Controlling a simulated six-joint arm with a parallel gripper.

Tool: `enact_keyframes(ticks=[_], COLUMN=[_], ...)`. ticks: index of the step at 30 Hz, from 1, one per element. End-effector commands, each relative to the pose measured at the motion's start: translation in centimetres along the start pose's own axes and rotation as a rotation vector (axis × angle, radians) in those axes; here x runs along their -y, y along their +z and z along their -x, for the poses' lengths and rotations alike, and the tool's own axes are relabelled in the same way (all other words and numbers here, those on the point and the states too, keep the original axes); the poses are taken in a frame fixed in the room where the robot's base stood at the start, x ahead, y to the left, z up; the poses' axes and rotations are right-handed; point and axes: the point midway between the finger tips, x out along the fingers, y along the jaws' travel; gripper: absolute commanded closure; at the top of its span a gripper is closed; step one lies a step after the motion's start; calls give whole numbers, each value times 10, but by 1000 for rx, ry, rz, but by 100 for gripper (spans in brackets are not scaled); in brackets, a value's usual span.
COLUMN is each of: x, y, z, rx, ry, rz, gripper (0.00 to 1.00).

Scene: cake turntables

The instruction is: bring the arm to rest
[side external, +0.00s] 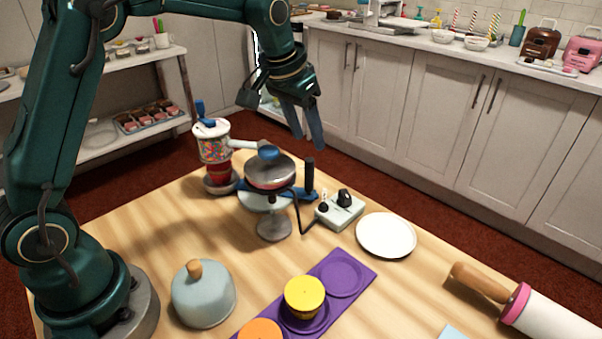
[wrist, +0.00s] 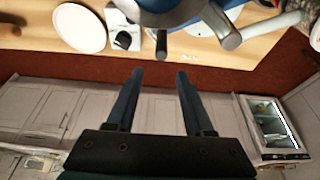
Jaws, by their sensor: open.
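My gripper (side external: 304,122) is raised above the far part of the table, in the air, with its fingers pointing down. In the wrist view my gripper (wrist: 160,78) has its two fingers apart with nothing between them. Below and to its left in the side view, a cake turntable (side external: 274,226) stands on the table, with a red-and-silver round piece (side external: 271,176) with a blue knob on top. The gripper is apart from it.
The wooden table (side external: 130,226) holds a sprinkle dispenser (side external: 214,150), a control box (side external: 340,210), a white plate (side external: 386,235), a grey dome (side external: 203,297), a purple tray (side external: 341,278) with a yellow cake (side external: 304,294), and a rolling pin (side external: 550,315). White cabinets (side external: 430,120) stand behind.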

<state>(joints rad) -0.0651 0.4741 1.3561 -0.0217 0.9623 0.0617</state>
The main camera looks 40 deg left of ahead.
Motion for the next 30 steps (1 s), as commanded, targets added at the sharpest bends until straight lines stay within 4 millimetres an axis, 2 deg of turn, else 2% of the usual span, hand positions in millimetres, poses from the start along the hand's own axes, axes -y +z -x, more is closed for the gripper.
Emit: enact_keyframes(ticks=[4, 14, 17, 20, 24, 30], x=[0, 0, -2, -5, -10, -15], y=[-3, -4, -10, -8, 14, 64], z=[8, 11, 26, 52, 91, 126], rx=[-2, -6, -47, -96, -152, -201], ry=[0, 0, 0, -1, 0, 2], rz=[0, -1, -5, -12, -21, -29], gripper=[48, 48, 48, 48, 48, 48])
